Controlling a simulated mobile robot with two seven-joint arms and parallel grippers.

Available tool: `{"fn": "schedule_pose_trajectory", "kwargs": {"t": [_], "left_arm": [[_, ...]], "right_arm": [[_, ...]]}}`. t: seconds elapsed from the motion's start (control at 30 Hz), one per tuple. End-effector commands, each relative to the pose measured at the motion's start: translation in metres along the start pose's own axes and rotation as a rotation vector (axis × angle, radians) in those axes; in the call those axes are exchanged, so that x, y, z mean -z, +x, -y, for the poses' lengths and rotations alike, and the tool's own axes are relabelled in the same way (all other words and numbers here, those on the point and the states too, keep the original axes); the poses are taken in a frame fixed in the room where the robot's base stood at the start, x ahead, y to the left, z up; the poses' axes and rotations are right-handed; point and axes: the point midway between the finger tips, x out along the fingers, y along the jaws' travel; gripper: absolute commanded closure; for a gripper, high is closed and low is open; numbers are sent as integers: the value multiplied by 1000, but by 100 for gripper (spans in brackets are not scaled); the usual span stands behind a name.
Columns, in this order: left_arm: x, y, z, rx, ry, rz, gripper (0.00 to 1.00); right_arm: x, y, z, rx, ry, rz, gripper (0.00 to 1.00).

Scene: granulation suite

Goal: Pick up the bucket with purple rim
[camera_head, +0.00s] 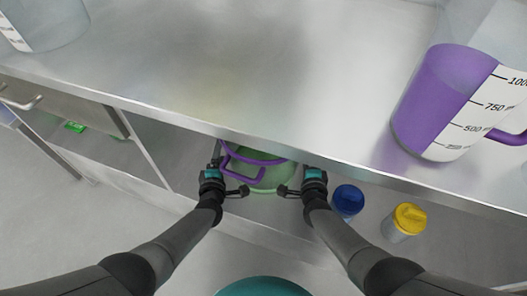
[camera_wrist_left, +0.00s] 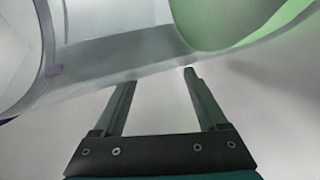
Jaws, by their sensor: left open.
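The bucket with the purple rim (camera_head: 262,178) has a pale green body and a purple handle. It stands under the steel worktop in the head view, its far part hidden by the worktop edge. My left gripper (camera_head: 230,174) is at its left side, open, with nothing seen held. My right gripper (camera_head: 297,186) is at its right side; I cannot tell whether its jaws are apart. In the left wrist view, the two fingers of my left gripper (camera_wrist_left: 156,78) are spread, with a clear curved wall and a green surface just beyond the tips; contact is unclear.
The steel worktop (camera_head: 250,70) overhangs the bucket. A large measuring jug with a purple lower part (camera_head: 433,100) stands on it at right. A blue-lidded container (camera_head: 348,200) and a yellow-lidded one (camera_head: 408,220) stand right of my right gripper. A teal round object (camera_head: 262,286) is at the bottom.

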Motion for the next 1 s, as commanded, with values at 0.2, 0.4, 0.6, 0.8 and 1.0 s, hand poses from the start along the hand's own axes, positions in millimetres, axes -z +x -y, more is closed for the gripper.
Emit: {"fn": "schedule_pose_trajectory", "kwargs": {"t": [0.2,0.4,0.6,0.8,1.0], "left_arm": [[-8,0,0,0,0,0,25],[-8,0,0,1,0,0,25],[-12,0,0,0,-1,0,25],[-18,0,0,1,-1,1,25],[-27,0,0,0,1,8,25]], "right_arm": [[-2,-1,0,-1,0,0,25],[-2,-1,0,-1,1,0,25],[-7,0,0,-1,1,1,25],[-14,-1,-1,-1,1,3,25],[-22,-1,0,-2,-1,9,25]]}}
